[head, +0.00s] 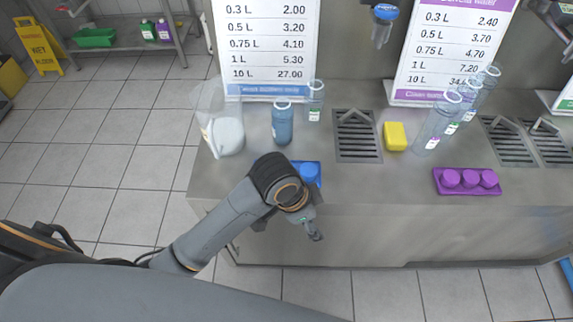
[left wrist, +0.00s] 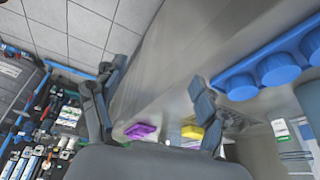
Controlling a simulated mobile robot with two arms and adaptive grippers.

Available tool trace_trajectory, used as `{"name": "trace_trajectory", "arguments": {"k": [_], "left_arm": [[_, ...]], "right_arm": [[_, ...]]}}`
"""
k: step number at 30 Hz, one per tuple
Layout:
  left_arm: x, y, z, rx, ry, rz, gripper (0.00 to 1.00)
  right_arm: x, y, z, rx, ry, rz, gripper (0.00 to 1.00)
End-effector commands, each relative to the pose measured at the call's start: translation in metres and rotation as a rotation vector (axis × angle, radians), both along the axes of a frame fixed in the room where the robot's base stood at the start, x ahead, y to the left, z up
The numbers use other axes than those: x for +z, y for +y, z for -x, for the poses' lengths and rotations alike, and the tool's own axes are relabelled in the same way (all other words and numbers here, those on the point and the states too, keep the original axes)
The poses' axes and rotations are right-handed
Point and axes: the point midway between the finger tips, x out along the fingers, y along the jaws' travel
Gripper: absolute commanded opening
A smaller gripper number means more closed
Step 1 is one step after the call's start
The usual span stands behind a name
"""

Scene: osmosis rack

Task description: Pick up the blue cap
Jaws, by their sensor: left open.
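Blue caps (head: 309,171) sit in a blue tray (head: 317,186) near the counter's front edge, partly hidden behind my left arm in the head view. In the left wrist view, several blue caps (left wrist: 278,69) stand in a row in their tray at the upper right. My left gripper (head: 288,229) is beside the front edge of the counter, on the near side of the tray. Its two fingers are spread and empty in the left wrist view (left wrist: 155,78), with the caps off to the right of them. My right gripper is not in view.
The metal counter (head: 370,190) also holds a purple tray (head: 467,191) of purple caps, a yellow sponge (head: 395,136), a blue bottle (head: 282,122), clear bottles (head: 437,124), a white-filled clear container (head: 222,130) and drain grates (head: 357,136). Price boards (head: 265,45) stand behind.

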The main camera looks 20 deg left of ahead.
Motion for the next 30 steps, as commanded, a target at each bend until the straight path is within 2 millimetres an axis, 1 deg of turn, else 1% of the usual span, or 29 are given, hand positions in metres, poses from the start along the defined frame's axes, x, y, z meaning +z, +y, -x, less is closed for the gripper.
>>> {"name": "trace_trajectory", "arguments": {"k": [1,6,8,10,13,15,18,22,24,26,29,30], "left_arm": [[0.011,-0.005,-0.006,-0.073,-0.016,-0.025,0.73],[0.023,-0.015,-0.026,-0.301,-0.029,-0.128,0.73],[0.028,-0.015,-0.036,-0.383,-0.032,-0.179,0.73],[0.035,-0.010,-0.050,-0.483,-0.029,-0.253,0.73],[0.049,0.005,-0.073,-0.612,-0.010,-0.377,0.73],[0.061,0.019,-0.088,-0.681,0.011,-0.458,0.73],[0.077,0.039,-0.106,-0.745,0.045,-0.552,0.73],[0.094,0.057,-0.121,-0.787,0.079,-0.625,0.73],[0.098,0.063,-0.125,-0.795,0.090,-0.644,0.73],[0.096,0.066,-0.126,-0.800,0.097,-0.652,0.73],[0.083,0.071,-0.127,-0.801,0.103,-0.654,0.73],[0.075,0.073,-0.127,-0.801,0.104,-0.654,0.73]], "right_arm": [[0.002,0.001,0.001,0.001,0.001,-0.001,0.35],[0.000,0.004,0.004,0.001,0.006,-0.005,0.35],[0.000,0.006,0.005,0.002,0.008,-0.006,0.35],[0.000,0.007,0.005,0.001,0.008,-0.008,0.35],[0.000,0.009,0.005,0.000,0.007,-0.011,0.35],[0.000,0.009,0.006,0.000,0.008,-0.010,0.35],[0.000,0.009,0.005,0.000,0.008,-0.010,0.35],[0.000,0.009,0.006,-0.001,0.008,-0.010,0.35],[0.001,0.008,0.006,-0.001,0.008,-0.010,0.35],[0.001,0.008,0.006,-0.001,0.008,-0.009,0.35],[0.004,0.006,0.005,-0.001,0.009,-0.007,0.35],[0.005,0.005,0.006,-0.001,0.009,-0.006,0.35]]}}
